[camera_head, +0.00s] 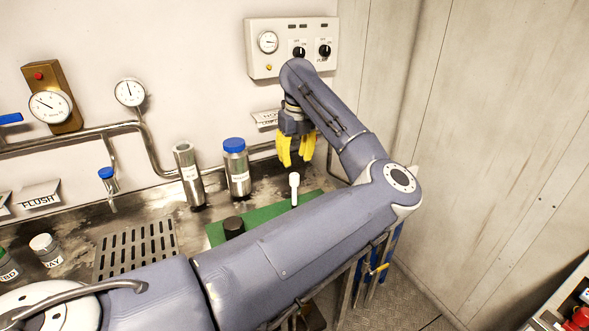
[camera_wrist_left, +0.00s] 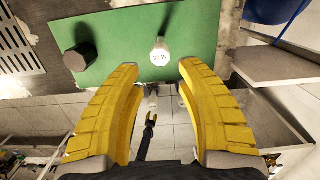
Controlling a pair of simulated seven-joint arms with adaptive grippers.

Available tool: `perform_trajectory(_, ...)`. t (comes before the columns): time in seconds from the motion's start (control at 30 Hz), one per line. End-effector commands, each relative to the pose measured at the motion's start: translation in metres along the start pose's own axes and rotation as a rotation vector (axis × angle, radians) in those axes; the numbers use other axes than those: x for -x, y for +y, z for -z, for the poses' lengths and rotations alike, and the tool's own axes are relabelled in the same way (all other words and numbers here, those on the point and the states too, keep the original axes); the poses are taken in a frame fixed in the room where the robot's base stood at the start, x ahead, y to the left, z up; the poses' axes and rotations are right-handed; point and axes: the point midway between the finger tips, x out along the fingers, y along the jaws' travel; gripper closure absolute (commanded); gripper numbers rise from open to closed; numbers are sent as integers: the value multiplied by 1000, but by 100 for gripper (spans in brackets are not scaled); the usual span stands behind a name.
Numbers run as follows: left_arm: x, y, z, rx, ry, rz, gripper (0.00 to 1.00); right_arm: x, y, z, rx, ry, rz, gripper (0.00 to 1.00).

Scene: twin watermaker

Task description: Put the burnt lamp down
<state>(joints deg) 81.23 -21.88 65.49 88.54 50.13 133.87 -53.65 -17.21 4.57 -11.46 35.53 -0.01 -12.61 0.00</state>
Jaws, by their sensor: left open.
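The lamp (camera_head: 294,187) is a small white cylinder standing upright on the green mat (camera_head: 265,214). In the left wrist view the lamp (camera_wrist_left: 160,52) shows its round white end, marked with what looks like "36 W". My left gripper (camera_head: 296,160) is open, with its yellow fingers above the lamp in the head view. In the left wrist view the fingertips (camera_wrist_left: 159,68) lie on either side of the lamp, with a gap to each. Nothing is held between them. My right gripper is not in view.
A black knob-like cylinder (camera_head: 233,227) stands on the mat's left part. Two metal canisters, one plain (camera_head: 188,175) and one blue-capped (camera_head: 236,168), stand behind the mat. A drain grate (camera_head: 137,250) is to the left. A control panel (camera_head: 291,47) is on the wall.

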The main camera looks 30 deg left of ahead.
Motion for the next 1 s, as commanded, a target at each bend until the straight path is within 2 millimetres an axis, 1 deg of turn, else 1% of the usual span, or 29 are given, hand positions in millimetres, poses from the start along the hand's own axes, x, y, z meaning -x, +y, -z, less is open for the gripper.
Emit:
perform_trajectory(0.03,10,-1,0,-1,-1,4,63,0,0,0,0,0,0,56)
perform_trajectory(0.2,33,-1,0,-2,0,3,63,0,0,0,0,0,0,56)
perform_trajectory(0.4,48,0,0,-1,0,1,63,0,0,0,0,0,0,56)
perform_trajectory(0.6,52,0,0,-1,1,-1,63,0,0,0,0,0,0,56)
perform_trajectory(1.0,52,1,-1,-2,-3,-9,63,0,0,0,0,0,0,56)
